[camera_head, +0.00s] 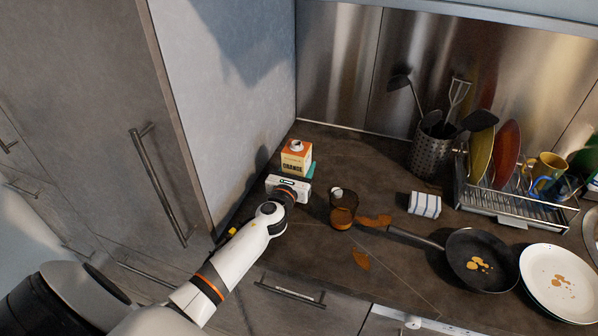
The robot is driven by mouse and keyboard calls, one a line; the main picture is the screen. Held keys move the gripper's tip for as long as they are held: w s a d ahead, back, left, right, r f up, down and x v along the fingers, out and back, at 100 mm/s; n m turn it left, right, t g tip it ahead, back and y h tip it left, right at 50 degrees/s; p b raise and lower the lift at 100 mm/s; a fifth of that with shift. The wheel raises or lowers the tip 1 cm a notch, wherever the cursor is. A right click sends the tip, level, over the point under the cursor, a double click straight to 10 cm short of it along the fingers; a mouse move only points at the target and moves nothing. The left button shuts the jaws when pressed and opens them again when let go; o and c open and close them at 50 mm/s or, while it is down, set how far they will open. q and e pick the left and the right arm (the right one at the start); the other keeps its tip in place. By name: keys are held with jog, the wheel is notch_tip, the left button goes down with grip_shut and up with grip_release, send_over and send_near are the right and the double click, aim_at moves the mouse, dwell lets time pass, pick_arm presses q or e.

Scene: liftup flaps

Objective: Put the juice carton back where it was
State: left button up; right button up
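The juice carton (296,158) is orange and white with "ORANGE" on its side and a round cap on top. It is upright at the back left of the counter, near the wall corner. My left gripper (290,183) is right in front of it and covers its lower part. The fingers are hidden, so I cannot tell whether they are shut on the carton or whether its base touches the counter. My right gripper is out of view.
A tall cabinet (95,110) stands left.

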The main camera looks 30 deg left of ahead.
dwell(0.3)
pick_arm(q)
jog(key=shift+f, duration=0.15)
jog(key=o, duration=1.3)
jog(key=shift+c, duration=0.2)
jog(key=shift+r, duration=0.3)
jog(key=v, duration=1.1)
jog(key=shift+f, duration=0.2)
jog(key=shift+s+d+r+b, duration=0.15)
jog(key=shift+s+b, duration=0.15)
jog(key=shift+s, duration=0.25)
